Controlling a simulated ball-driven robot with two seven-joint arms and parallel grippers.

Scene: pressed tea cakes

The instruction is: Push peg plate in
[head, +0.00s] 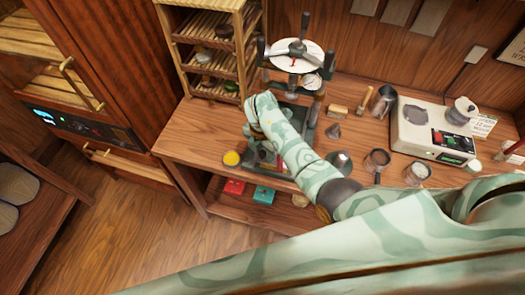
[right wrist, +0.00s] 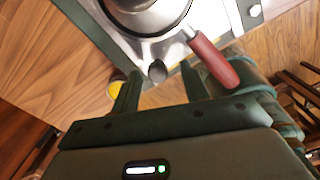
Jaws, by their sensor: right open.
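The press (head: 297,57) stands at the back of the wooden bench, with a round white dial and a dark frame. My right arm covers much of its lower part in the head view. In the right wrist view, a silver plate (right wrist: 215,15) bears a round metal mould, with a dark peg-like knob (right wrist: 157,71) and a red handle (right wrist: 213,62) at its near edge. I cannot tell which part is the peg plate. My right gripper (right wrist: 160,78) is open, its fingers either side of the knob; contact cannot be told. My left gripper is out of view.
A yellow-filled dish (head: 231,158) sits at the bench's left front. A slatted rack (head: 205,52) stands left of the press. A scale (head: 432,130), metal cups (head: 377,160) and a funnel (head: 333,131) are to the right. Red and teal boxes (head: 263,195) lie on the lower shelf.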

